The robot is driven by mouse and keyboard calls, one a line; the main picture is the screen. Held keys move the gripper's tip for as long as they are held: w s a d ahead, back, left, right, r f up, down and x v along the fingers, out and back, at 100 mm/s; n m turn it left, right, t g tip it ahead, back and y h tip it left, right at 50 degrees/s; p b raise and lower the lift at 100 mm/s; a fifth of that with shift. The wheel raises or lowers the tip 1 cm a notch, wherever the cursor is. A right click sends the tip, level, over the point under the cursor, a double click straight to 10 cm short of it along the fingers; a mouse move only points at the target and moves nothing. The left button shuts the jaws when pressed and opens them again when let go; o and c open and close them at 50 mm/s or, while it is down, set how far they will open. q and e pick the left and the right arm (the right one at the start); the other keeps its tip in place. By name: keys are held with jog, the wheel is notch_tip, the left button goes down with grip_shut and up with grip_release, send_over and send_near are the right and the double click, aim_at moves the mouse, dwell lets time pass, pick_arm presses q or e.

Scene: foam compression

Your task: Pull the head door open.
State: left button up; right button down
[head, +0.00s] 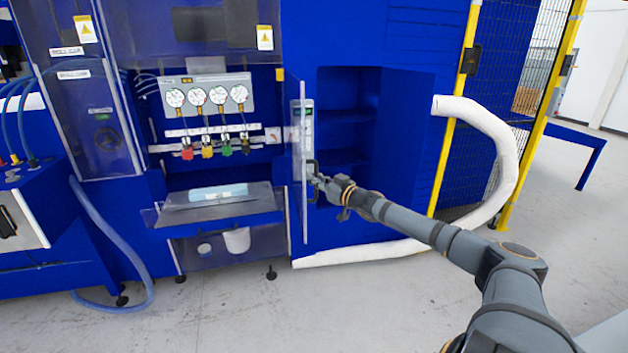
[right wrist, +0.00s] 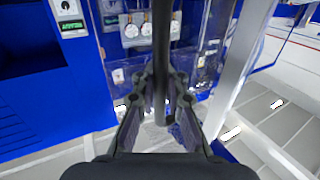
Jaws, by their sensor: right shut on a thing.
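The head door (head: 305,222) is a tall clear panel with a pale edge, seen almost edge-on in the middle of the head view. It stands out from the front of the blue machine. Its black bar handle (head: 313,163) is on the side facing right. My right gripper (head: 316,183) is shut on this handle. In the right wrist view the dark upright handle (right wrist: 162,40) runs between the fingers of my right gripper (right wrist: 163,88). The fingers hide part of the handle. My left gripper is not in view.
Blue open shelves (head: 345,115) lie right of the door. Gauges (head: 207,95) and a tray (head: 220,205) are to its left. A thick white hose (head: 507,150) curves beside the yellow-framed fence (head: 455,110). The grey floor (head: 350,310) in front is clear.

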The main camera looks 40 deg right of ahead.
jog(key=c, duration=1.7)
grip_release()
jog(key=shift+s+a+r, duration=0.1)
jog(key=shift+r, duration=0.05)
jog(key=o, duration=0.3)
jog(key=shift+s+a+r, duration=0.1)
jog(key=shift+s+r, duration=0.1)
jog(key=shift+w+f, duration=0.15)
jog(key=shift+w, duration=0.05)
